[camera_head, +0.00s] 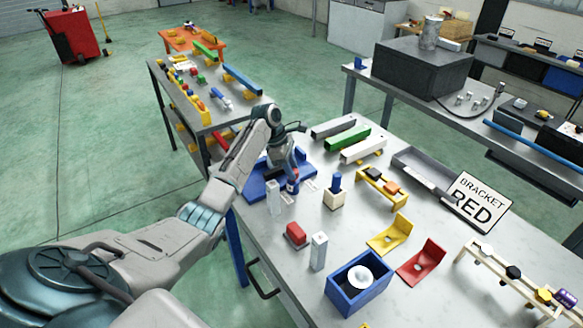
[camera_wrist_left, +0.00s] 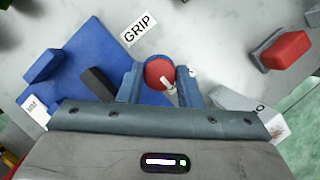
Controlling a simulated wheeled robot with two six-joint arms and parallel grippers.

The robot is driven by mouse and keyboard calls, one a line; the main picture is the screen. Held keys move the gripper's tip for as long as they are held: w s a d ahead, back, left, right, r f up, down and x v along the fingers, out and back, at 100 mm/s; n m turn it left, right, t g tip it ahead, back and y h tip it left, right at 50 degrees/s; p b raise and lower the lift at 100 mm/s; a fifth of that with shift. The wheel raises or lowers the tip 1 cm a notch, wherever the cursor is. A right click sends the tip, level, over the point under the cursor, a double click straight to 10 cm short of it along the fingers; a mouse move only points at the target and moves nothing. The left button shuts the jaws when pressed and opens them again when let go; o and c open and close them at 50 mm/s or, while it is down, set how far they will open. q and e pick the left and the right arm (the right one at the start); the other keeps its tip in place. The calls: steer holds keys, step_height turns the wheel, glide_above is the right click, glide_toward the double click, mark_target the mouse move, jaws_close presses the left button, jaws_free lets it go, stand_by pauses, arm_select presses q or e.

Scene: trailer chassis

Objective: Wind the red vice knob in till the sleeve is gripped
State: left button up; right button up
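The blue vice (camera_head: 256,188) sits at the left edge of the near table, partly hidden by my left arm. Its blue base (camera_wrist_left: 85,58) also shows in the left wrist view, with a dark grey bar (camera_wrist_left: 97,84) on it. The round red knob (camera_wrist_left: 159,72), with a white mark, lies between the fingertips of my left gripper (camera_wrist_left: 160,80). The fingers point down over it, and it fills the gap between them. The left gripper (camera_head: 291,184) also shows in the head view. I cannot make out the sleeve. My right gripper is not in view.
A red-topped block (camera_head: 297,235) and pale upright posts (camera_head: 318,251) stand nearby. A wooden block with a blue peg (camera_head: 334,194) stands to the right. A blue box (camera_head: 358,288) is at the front.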

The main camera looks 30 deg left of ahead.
arm_select(q)
steer(key=shift+c, duration=1.4)
steer(key=shift+r, duration=0.1)
